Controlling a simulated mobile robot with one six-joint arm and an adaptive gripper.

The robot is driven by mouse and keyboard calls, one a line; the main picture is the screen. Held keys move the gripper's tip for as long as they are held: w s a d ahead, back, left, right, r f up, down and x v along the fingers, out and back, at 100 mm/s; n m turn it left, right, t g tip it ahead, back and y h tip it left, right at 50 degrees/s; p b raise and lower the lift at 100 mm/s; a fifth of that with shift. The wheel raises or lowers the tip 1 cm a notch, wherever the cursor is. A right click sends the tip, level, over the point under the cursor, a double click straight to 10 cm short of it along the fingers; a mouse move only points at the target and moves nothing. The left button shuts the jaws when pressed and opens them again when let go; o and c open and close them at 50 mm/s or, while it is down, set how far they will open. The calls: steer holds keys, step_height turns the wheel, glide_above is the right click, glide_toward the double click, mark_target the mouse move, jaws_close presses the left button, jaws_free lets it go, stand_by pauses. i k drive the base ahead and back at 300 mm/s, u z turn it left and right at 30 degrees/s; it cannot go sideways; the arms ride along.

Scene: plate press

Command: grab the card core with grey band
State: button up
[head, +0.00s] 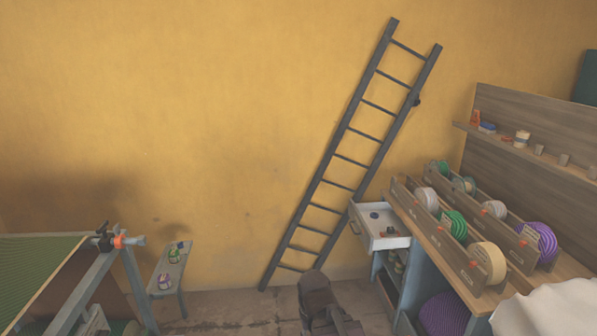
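Several small brown, cup-like cylinders stand on the wall shelf at the right, among them one near the middle (539,150) and one further right (563,159). They could be card cores, but they are too small to show a band colour, so I cannot tell whether one is the core with the grey band. A wider pale roll with an orange-brown part (522,138) stands to their left. No gripper fingers show. A dark rounded form at the bottom middle may be part of my arm; I cannot be sure.
A wooden bench (565,265) at the right carries racks of coloured reels (490,262). A pale open drawer (383,241) holds small items. A ladder (352,150) leans on the yellow wall. A narrow bench (170,272) with small rolls stands left, beside a framed machine (130,270).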

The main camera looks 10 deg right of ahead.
mark_target(521, 139)
steer(key=z, duration=0.5)
steer(key=i, duration=0.55)
steer(key=z, duration=0.8)
steer(key=i, duration=0.65)
steer(key=z, duration=0.4)
